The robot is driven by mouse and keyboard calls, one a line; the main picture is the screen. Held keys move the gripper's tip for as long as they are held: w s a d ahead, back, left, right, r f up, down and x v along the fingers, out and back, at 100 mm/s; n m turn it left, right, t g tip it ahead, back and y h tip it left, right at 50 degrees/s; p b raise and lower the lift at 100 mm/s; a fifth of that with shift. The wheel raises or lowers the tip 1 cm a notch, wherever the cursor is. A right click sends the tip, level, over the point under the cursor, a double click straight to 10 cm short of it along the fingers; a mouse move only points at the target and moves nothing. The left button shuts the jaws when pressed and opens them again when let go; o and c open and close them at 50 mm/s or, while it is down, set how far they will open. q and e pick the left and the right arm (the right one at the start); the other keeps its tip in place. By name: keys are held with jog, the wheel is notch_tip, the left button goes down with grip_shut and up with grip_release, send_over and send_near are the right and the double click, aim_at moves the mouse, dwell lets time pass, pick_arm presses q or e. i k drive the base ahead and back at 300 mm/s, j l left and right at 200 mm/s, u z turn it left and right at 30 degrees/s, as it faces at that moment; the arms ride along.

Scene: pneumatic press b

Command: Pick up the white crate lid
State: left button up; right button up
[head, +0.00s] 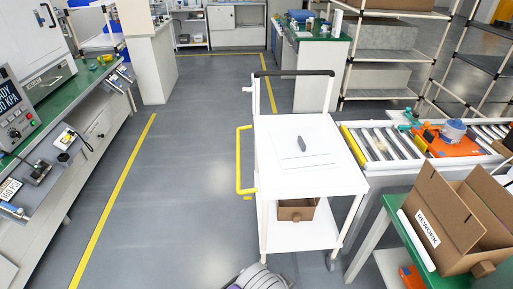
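A flat white panel, which appears to be the white crate lid (320,143), lies on top of the white cart (278,183). Its outline is hard to tell from the white cart top. A small dark grey piece (302,144) sits near its middle, and a thin dark line runs just in front of that piece. Neither of my grippers shows in the head view. A grey rounded part at the bottom edge looks like part of my own body.
The cart has a yellow side rail (240,160), a dark push handle and a small brown box (297,209) on its lower shelf. A roller conveyor (385,144) and an open REWORK carton (445,222) stand right. Open floor lies left, before the green-topped workbench (70,103).

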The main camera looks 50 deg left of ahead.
aim_at(301, 149)
jog(key=u, duration=1.2)
jog(key=z, duration=2.45)
jog(key=u, duration=2.45)
jog(key=i+j+u, duration=0.2)
jog(key=i+l, duration=0.05)
jog(key=i, duration=0.05)
